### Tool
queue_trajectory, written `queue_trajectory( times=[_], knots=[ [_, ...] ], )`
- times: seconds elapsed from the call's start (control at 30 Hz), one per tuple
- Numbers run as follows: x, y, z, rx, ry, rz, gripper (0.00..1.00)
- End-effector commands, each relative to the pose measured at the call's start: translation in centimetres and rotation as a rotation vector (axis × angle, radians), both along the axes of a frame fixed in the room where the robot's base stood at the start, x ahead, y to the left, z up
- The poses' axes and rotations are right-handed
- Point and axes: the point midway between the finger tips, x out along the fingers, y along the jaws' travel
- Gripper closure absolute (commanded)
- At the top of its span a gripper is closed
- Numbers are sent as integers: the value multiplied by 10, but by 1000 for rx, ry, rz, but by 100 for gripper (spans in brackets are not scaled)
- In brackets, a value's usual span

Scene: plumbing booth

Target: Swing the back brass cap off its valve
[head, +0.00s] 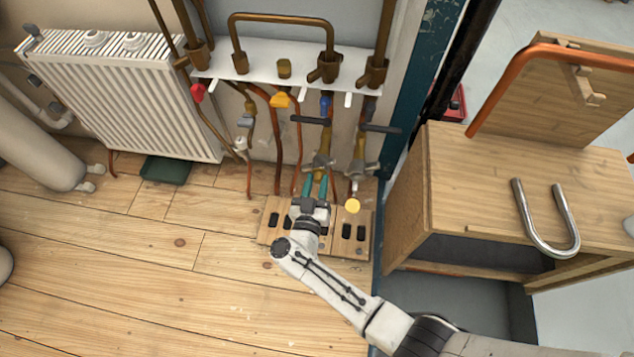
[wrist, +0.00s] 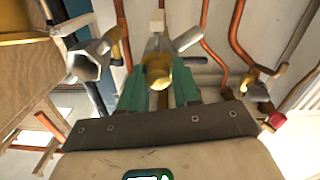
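Two valves with grey fittings stand low on pipes by the wall in the head view, a left valve (head: 318,161) and a right valve (head: 361,168). My gripper (head: 315,184) has teal fingers and is at the left valve, with a gap between the fingers. In the wrist view a brass cap (wrist: 181,78) is at that valve's lower end, between or just beyond the fingertips; contact is unclear. A round yellow cap (head: 352,206) hangs below the right valve. In the wrist view the right valve's outlet (wrist: 86,66) appears open, with the yellow cap (wrist: 22,38) at the left edge.
A wooden block with dark slots (head: 360,240) lies on the floor beneath the valves. A wooden cabinet (head: 480,190) stands close on the right. Copper pipes (head: 277,150) run left of the valves, then a white radiator (head: 130,95).

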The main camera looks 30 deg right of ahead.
Motion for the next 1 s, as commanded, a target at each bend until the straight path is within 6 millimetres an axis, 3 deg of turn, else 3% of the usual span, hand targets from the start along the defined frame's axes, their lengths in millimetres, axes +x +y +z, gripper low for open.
queue_trajectory(
  times=[0.17,1.0],
  knots=[
    [0,-3,0,1,-1,-7,100],
    [0,-2,-2,-28,-46,-8,100]
  ],
)
